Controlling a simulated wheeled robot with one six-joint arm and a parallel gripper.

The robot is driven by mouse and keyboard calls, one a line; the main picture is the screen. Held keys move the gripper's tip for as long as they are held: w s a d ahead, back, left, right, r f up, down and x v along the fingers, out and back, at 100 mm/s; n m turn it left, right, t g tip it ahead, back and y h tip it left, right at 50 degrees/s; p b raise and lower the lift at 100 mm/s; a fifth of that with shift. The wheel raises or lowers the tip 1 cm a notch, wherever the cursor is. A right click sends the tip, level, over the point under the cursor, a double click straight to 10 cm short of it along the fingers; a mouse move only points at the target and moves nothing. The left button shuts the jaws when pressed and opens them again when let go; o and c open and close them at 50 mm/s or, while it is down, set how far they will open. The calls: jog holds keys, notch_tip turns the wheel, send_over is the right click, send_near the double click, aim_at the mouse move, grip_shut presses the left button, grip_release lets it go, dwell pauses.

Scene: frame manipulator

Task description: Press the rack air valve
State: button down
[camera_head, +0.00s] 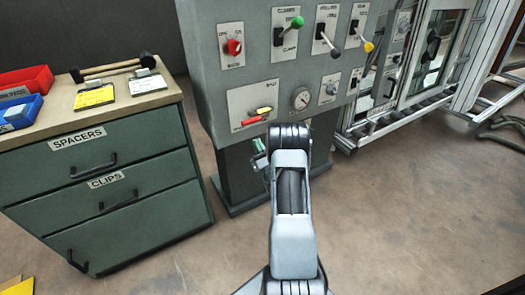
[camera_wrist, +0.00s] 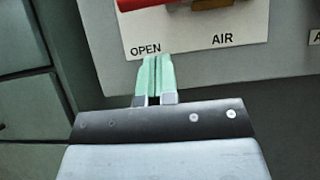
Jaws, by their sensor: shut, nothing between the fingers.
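The air valve is on a white plate (camera_head: 240,99) on the front of the grey cabinet. It has a red lever (camera_head: 251,121) at the lower left and a yellow part (camera_head: 264,109) above it. In the wrist view the red lever (camera_wrist: 142,4) is cut off by the top edge, over the printed words "OPEN" and "AIR" on the plate (camera_wrist: 195,40). My gripper (camera_wrist: 159,62) has pale green fingers, closed together with nothing between them. The tips overlap the plate's lower edge, below the red lever. Whether they touch the plate I cannot tell.
A gauge (camera_head: 301,98), a red knob (camera_head: 233,47) and a green-knobbed lever (camera_head: 296,22) are on the same cabinet (camera_head: 205,60). A green drawer unit (camera_head: 110,170) stands to the left. A metal frame machine is at the right. The floor between is clear.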

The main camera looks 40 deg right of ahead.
aim_at(255, 120)
jog(key=shift+w+d+r+b, duration=0.15)
jog(key=shift+w+r, duration=0.3)
jog(key=shift+r, duration=0.4)
jog(key=shift+w+r+b, duration=0.1)
jog(key=shift+w+r, duration=0.3)
jog(key=shift+r, duration=0.4)
jog(key=shift+w+d+r+b, duration=0.15)
jog(key=shift+w+r, duration=0.3)
jog(key=shift+r, duration=0.4)
jog(key=shift+a, duration=0.1)
jog(key=shift+r, duration=0.15)
